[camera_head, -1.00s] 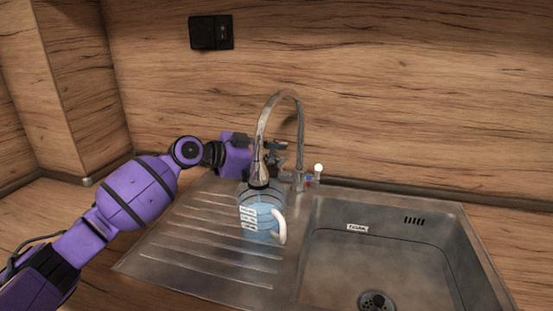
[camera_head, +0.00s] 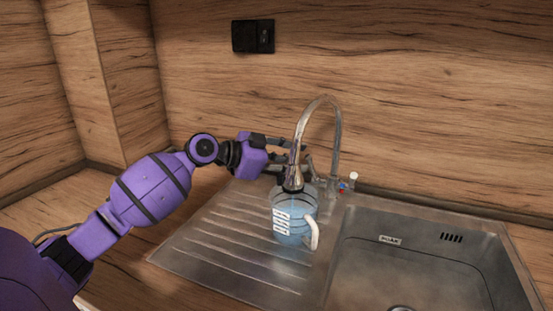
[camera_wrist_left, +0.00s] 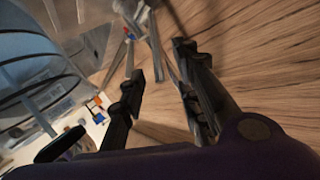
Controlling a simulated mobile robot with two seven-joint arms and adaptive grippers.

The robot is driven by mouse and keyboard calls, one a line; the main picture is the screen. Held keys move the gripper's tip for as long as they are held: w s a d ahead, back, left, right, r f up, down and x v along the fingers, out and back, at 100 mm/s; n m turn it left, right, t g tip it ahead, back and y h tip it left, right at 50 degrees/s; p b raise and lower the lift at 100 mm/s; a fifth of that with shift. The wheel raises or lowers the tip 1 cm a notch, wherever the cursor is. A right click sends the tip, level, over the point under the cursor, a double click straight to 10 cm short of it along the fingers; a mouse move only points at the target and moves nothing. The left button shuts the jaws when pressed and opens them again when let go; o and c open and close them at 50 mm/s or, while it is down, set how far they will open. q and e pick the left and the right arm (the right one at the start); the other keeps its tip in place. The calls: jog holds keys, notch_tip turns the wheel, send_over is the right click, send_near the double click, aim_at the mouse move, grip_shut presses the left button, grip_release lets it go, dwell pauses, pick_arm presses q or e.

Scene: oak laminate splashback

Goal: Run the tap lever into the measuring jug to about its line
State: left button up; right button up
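The measuring jug (camera_head: 287,226) stands upright on the ribbed drainer, clear with a white handle and markings, bluish water inside; how the level sits against its line is too small to tell. The chrome tap (camera_head: 337,130) arches over it, its spout end at the jug's mouth. The tap lever (camera_head: 353,178) with its white knob is at the tap's base, right of the jug. My left gripper (camera_head: 306,157) is behind the spout, above and behind the jug. In the left wrist view its fingers (camera_wrist_left: 165,95) are apart with nothing clearly between them; the jug (camera_wrist_left: 35,75) is at left.
The steel sink basin (camera_head: 440,255) lies right of the jug. The wooden splashback (camera_head: 420,90) rises close behind the tap, with a black socket (camera_head: 252,36) on it. The front of the drainer (camera_head: 215,250) is clear.

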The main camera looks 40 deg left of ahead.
aim_at(310, 162)
pick_arm(q)
jog(key=v, duration=0.7)
jog(key=shift+o, duration=0.2)
jog(key=shift+r, duration=0.1)
dwell(3.8)
jog(key=w+d+r+p, duration=0.3)
jog(key=r+p, duration=0.1)
jog(key=p, duration=0.4)
jog(key=shift+y, duration=0.4)
jog(key=w+d+f, duration=0.1)
jog(key=w+f, duration=0.1)
jog(key=w+d+f, duration=0.1)
jog(key=w+f, duration=0.1)
jog(key=f, duration=0.1)
jog(key=w+f+p, duration=0.1)
jog(key=w+f, duration=0.1)
jog(key=w, duration=0.1)
jog(key=shift+d+f, duration=0.35)
jog(key=shift+d, duration=0.05)
pick_arm(e)
jog(key=w+r+t, duration=0.1)
jog(key=w+r, duration=0.2)
jog(key=r, duration=0.6)
jog(key=shift+w+d+r, duration=0.15)
jog(key=shift+w+d, duration=0.05)
